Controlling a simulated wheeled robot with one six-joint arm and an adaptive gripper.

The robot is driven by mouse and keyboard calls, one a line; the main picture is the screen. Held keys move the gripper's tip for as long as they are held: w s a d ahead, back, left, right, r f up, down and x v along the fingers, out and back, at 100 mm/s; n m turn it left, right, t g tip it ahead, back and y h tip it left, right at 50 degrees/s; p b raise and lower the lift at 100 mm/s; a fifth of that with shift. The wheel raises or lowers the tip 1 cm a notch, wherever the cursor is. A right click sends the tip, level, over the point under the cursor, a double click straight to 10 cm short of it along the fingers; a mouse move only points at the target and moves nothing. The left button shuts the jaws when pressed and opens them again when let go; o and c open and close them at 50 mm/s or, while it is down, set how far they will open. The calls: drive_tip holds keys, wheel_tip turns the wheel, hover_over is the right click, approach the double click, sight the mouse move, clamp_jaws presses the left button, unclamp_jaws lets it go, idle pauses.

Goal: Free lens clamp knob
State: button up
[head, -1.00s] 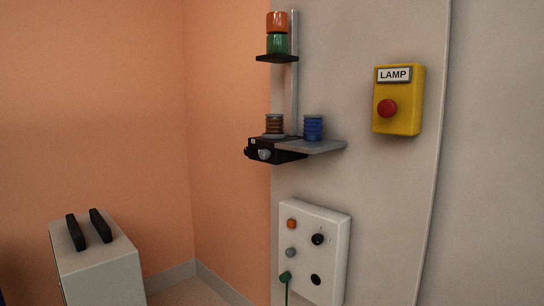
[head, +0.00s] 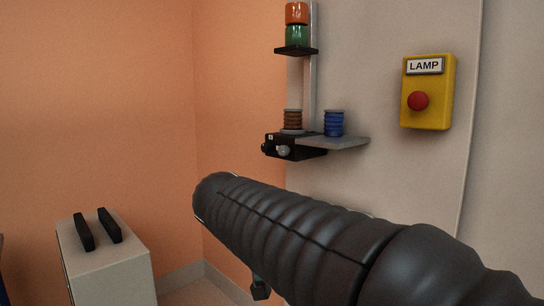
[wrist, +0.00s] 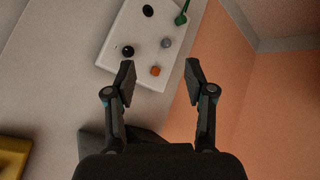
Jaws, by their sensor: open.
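The lens clamp is a black block (head: 308,144) on the wall-side post in the head view. A round grey knob (head: 284,151) sits on its front face, with a small dark knob end at its left. Which of these is the clamp knob is not marked. An orange and a green lens (head: 297,35) stand on the upper black plate.
A brown ringed piece (head: 293,120) stands on the clamp and a blue one (head: 334,123) on the grey shelf (head: 350,142). The yellow LAMP box (head: 440,105) is right. A grey cabinet (head: 110,265) stands lower left.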

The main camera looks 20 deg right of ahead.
drive_tip(key=w+r+m+h+b, duration=0.1)
drive_tip(key=w+r+m+h, duration=0.35)
drive_tip(key=w+r, duration=0.55)
drive_tip(key=m+t+h, duration=0.1)
drive_tip(key=m+h, duration=0.4)
approach(281, 150)
drive_tip(key=shift+n, duration=0.25)
drive_tip(key=x, duration=0.9)
drive_tip(key=shift+w+d+p, duration=0.15)
drive_tip(key=shift+d+p, duration=0.2)
drive_tip(key=shift+c, duration=0.2)
clamp_jaws()
